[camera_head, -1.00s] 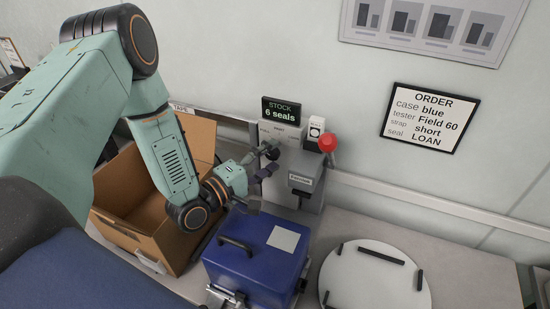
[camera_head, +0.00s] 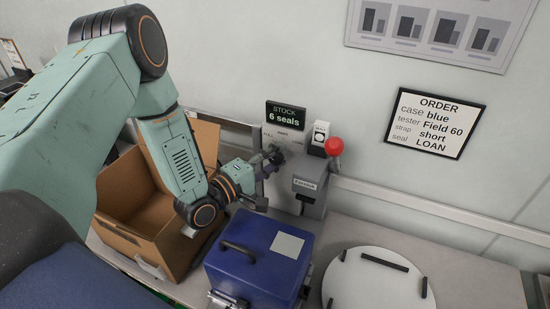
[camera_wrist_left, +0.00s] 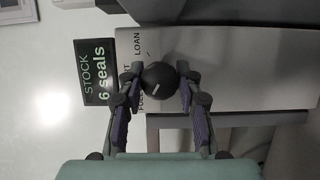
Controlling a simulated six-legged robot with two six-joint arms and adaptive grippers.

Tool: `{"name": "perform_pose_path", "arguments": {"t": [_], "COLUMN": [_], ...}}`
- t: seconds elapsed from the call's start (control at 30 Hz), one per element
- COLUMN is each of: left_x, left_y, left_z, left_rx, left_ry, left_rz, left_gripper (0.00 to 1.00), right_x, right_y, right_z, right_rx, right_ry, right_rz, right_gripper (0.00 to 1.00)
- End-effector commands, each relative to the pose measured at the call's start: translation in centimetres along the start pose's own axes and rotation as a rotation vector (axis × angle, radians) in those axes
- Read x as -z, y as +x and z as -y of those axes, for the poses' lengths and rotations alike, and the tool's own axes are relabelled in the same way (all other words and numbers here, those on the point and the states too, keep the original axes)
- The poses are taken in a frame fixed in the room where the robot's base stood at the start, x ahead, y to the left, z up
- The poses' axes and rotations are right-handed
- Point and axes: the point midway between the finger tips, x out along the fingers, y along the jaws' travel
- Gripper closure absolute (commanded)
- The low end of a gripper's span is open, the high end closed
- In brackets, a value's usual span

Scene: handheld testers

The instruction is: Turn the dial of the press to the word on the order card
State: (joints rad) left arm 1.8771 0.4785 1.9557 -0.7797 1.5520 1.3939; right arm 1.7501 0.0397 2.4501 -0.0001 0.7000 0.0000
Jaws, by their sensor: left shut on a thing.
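The order card (camera_head: 437,122) on the wall reads case blue, tester Field 60, strap short, seal LOAN. The grey press (camera_head: 310,187) stands against the wall. Its black dial (camera_wrist_left: 160,77) is between my left gripper's fingertips (camera_wrist_left: 160,84) in the left wrist view. The gripper (camera_head: 266,166) is shut on it, covering much of it in the head view. LOAN, FULL and a partly hidden word are printed around the dial. The dial's white mark appears on the side nearer FULL. My right gripper is not in view.
A STOCK 6 seals sign (camera_head: 285,116) stands above the dial. The press has a red ball knob (camera_head: 334,146). A blue case (camera_head: 258,262) stands in front, an open cardboard box (camera_head: 130,232) to the left, and a round white plate (camera_head: 375,287) to the right.

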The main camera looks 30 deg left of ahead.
Motion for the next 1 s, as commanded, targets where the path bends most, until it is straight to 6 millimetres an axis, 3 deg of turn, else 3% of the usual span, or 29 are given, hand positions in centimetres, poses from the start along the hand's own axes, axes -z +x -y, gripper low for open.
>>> {"name": "perform_pose_path", "arguments": {"t": [0.17, 0.47, 1.0], "left_x": [-0.3, -0.4, -0.5], "left_y": [0.0, 0.0, 0.0], "left_z": [0.0, 0.0, -0.1], "left_rx": [0.002, 0.022, 0.188], "left_ry": [0.000, 0.043, 0.444], "left_rz": [0.009, 0.012, 0.017], "left_gripper": [0.97, 0.97, 0.97], "right_x": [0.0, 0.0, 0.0], "right_y": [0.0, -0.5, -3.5], "right_z": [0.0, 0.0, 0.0], "right_rx": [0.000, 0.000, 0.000], "right_ry": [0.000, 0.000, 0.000], "right_rz": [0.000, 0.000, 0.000], "right_gripper": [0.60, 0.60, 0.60]}}
